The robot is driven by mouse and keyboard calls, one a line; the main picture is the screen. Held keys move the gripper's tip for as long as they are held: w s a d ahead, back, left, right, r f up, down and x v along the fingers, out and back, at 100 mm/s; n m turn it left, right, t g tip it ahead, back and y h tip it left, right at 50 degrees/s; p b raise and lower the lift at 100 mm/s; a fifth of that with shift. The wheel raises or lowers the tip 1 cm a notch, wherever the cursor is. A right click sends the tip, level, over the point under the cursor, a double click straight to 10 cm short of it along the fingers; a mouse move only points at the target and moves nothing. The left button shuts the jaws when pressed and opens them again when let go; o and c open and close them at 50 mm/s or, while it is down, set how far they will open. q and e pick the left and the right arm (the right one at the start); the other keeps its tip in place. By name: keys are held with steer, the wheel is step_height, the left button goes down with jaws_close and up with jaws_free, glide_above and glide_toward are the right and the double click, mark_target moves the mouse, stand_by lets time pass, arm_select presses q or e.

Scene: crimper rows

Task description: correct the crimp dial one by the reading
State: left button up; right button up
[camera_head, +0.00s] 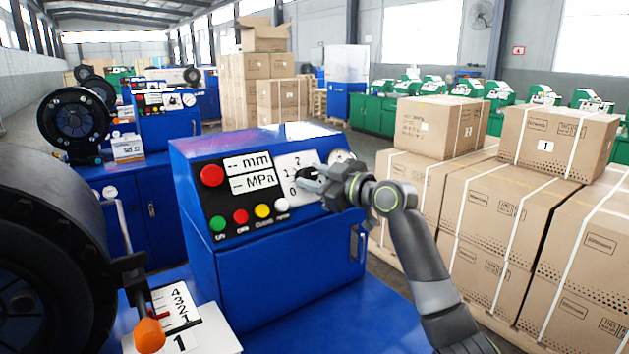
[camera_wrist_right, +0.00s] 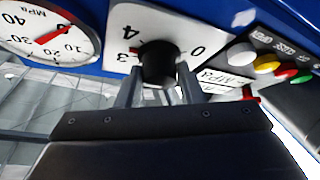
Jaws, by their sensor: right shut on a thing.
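The crimp dial is a black knob (camera_wrist_right: 160,64) on a white scale plate (camera_wrist_right: 180,18) on the blue crimper (camera_head: 290,262). In the wrist view, 0, 3 and 4 show on the plate, and a red mark shows at the knob's edge near 3 and 4. In the head view, 0, 1 and 2 show. My right gripper (camera_head: 318,182) is shut on the knob, one finger on each side, and partly hides it. Two panel displays, mm (camera_head: 248,164) and MPa (camera_head: 254,181), show only dashes. My left gripper is not in view.
A round MPa gauge (camera_wrist_right: 50,32) with a red needle sits beside the dial plate. Coloured buttons (camera_head: 240,216) line the panel below the displays. An orange-handled lever (camera_head: 149,335) stands by a 1-to-4 scale at front left. Stacked cartons (camera_head: 490,215) stand close on the right.

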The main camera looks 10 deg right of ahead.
steer(key=o, duration=1)
steer(key=b+v, duration=0.3)
steer(key=v, duration=1.4)
steer(key=shift+s+b, duration=0.25)
steer(key=shift+b, duration=0.1)
